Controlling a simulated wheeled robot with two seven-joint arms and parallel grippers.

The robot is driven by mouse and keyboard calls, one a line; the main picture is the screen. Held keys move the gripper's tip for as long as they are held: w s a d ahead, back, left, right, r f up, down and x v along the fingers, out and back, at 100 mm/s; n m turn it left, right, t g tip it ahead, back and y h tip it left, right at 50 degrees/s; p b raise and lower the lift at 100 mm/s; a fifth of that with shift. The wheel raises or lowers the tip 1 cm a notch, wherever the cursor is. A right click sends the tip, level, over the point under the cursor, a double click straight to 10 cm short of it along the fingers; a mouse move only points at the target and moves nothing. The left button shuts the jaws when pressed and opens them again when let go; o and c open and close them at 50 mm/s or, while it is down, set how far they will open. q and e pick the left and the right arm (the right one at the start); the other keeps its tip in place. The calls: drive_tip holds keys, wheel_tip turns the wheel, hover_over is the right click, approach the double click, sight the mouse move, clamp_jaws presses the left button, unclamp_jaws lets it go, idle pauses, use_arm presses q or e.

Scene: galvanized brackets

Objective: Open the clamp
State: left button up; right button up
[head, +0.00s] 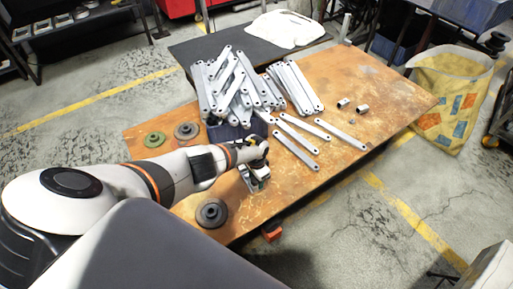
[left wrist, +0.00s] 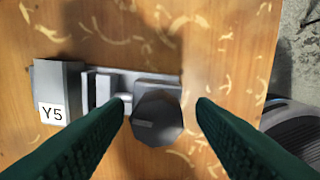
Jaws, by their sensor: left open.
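The clamp (left wrist: 108,84) is a grey metal fixture on the wooden tabletop, in the left wrist view. It has a block with a white label "Y5" (left wrist: 52,112) at its left end and a dark grey faceted knob (left wrist: 157,118) at its right. My left gripper (left wrist: 164,104) is open, its two green fingers on either side of the knob; the left fingertip is close to the knob and the right one stands apart. In the head view my left gripper (head: 257,166) reaches down near the table's front edge and largely covers the clamp. My right gripper is not in view.
The brown worktable (head: 390,100) holds a heap of galvanized brackets (head: 232,80), loose brackets (head: 296,150), small metal cylinders (head: 362,109) and dark discs (head: 212,212). A yellow bag (head: 448,85) stands on the floor at right. The table's right part is mostly clear.

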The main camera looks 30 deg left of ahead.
use_arm(q)
drive_tip(key=m, duration=0.4)
drive_tip(key=shift+a, duration=0.1)
drive_tip(key=m+b, duration=0.1)
drive_tip(key=m, duration=0.9)
drive_tip(key=shift+b, duration=0.35)
drive_tip(key=m, duration=0.4)
drive_tip(key=shift+b, duration=0.3)
drive_tip(key=shift+s, duration=0.1)
drive_tip(key=shift+c, duration=0.3)
drive_tip(key=c, duration=0.8)
drive_tip(key=shift+c, duration=0.2)
